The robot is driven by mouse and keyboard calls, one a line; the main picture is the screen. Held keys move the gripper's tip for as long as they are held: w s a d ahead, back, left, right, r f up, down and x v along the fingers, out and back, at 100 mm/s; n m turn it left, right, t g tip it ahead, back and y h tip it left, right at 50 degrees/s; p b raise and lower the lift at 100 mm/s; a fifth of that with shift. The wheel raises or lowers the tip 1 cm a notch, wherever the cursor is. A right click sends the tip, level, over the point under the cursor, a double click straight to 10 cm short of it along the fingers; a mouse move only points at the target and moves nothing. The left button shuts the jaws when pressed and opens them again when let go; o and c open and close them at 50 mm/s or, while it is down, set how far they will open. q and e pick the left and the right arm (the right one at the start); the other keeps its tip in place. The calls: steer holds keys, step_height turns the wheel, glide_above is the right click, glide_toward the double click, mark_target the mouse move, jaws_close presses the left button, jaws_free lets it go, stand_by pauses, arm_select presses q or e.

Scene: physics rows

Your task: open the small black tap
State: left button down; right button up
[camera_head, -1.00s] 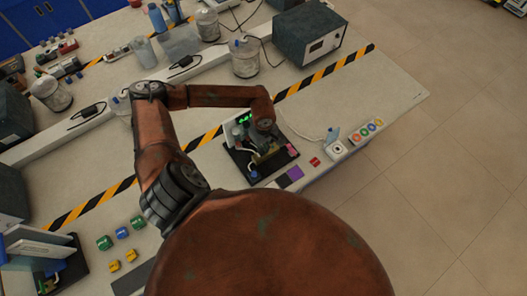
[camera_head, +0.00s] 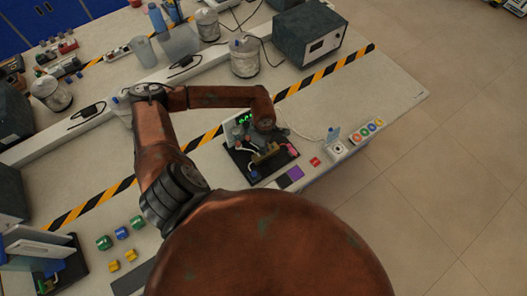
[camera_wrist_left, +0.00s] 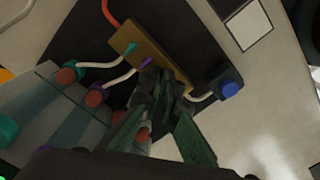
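A black panel (camera_head: 243,170) on the bench carries a brass-coloured block (camera_wrist_left: 150,55) with teal and purple fittings and pale tubes. My left gripper (camera_wrist_left: 165,88) is low over the panel, with its dark green fingertips at the lower edge of the block. In the head view my left gripper (camera_head: 264,140) is small and mostly covered by its own wrist. I cannot make out the small black tap: dark shapes between and beside the fingertips blend with the fingers and the panel. Whether the fingers touch or grip anything is not clear. My right gripper does not show.
A blue-capped fitting (camera_wrist_left: 230,88) sits right of the fingertips. Clear vessels with red caps (camera_wrist_left: 67,76) stand close on the left. Bare bench lies toward the right edge.

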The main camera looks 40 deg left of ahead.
arm_select(q)
steer(key=shift+n, duration=0.3)
steer(key=n, duration=0.3)
steer(key=shift+n, duration=0.4)
steer(key=n, duration=0.3)
